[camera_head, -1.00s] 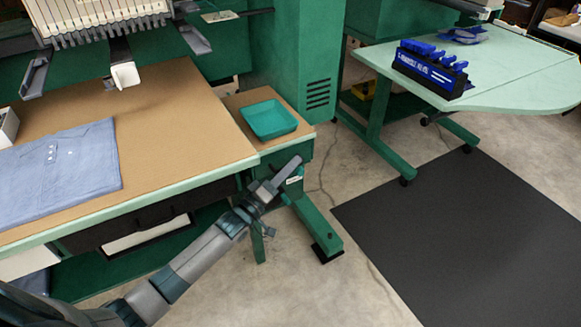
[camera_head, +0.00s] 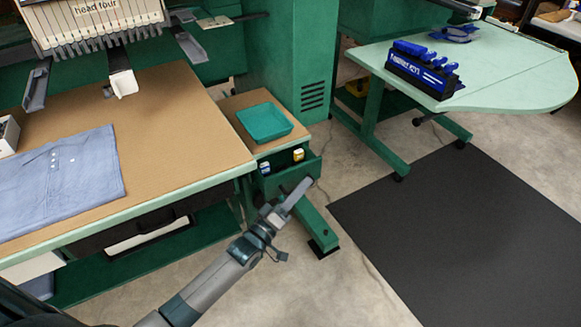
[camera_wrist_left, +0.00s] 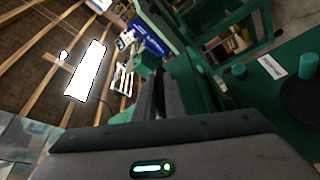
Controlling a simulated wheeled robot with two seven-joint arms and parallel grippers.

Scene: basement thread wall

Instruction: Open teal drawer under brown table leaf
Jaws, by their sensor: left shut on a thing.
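The teal drawer (camera_head: 312,167) is under the brown table leaf (camera_head: 238,101) and stands pulled out, its inside showing from above. A yellow item (camera_head: 298,155) and a small blue-and-white item (camera_head: 265,167) are inside it. My left gripper (camera_head: 301,188) is at the drawer's front, shut on its handle; the fingers hide the grip itself. In the left wrist view the dark fingers (camera_wrist_left: 160,92) are close together, and a green face with a white label (camera_wrist_left: 272,66) shows at the right. My right gripper is not in view.
A teal tray (camera_head: 264,122) sits on the leaf. A blue shirt (camera_head: 60,182) lies on the large table at left. A green table leg and foot (camera_head: 318,232) stand just below the drawer. Bare floor and a black mat (camera_head: 460,230) lie to the right.

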